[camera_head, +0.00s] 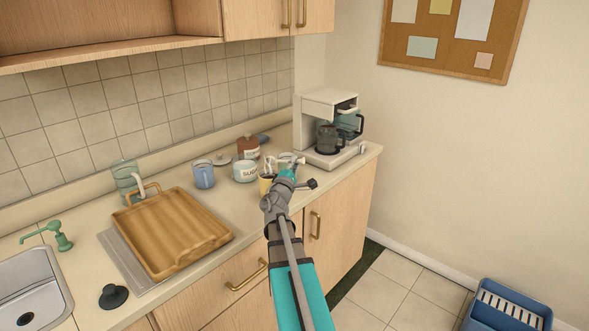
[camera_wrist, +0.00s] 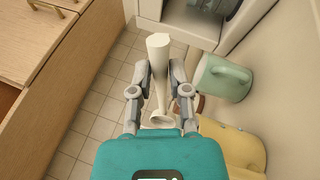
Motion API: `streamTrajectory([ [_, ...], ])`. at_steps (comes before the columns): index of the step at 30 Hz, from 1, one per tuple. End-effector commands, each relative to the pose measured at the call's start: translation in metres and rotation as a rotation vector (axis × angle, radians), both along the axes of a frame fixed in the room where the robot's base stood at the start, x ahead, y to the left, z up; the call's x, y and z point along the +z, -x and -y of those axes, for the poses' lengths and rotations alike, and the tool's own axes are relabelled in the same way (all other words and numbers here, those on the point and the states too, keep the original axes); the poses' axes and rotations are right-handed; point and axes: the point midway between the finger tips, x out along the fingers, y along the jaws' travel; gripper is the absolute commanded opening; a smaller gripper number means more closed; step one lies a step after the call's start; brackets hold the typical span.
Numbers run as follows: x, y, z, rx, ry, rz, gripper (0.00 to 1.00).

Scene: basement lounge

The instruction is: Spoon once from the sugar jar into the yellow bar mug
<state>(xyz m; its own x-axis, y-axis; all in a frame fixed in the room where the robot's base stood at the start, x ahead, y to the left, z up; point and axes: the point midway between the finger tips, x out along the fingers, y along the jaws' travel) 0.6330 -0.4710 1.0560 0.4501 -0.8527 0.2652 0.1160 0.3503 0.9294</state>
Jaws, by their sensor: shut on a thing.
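My gripper (camera_head: 288,174) is above the counter near its front edge, in front of the coffee maker. In the wrist view its fingers (camera_wrist: 159,82) are shut on a cream-white spoon-like utensil (camera_wrist: 158,50); whether it holds any sugar I cannot tell. The sugar jar (camera_head: 245,172), pale with a "SUGA…" label, stands on the counter left of my gripper. The yellow bar mug (camera_head: 265,185) stands just left of my gripper and is partly hidden by it. In the wrist view a yellow rounded body (camera_wrist: 235,148), likely this mug, fills the lower right; its inside is not visible.
A pale green mug (camera_wrist: 225,78) is close by at the right of the wrist view. A blue mug (camera_head: 203,174), brown jar (camera_head: 248,147) and wooden tray (camera_head: 175,232) are to the left. A blue crate (camera_head: 505,308) is on the floor.

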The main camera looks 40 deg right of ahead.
Motion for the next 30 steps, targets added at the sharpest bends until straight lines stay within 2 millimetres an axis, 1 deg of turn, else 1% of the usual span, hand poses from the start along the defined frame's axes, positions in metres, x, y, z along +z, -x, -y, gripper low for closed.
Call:
streamTrajectory([
  [1, -0.0038, 0.0004, 0.0007, 0.001, 0.017, 0.004, 0.00],
  [30, -0.0044, 0.0012, -0.0019, 0.074, 0.375, 0.100, 0.00],
])
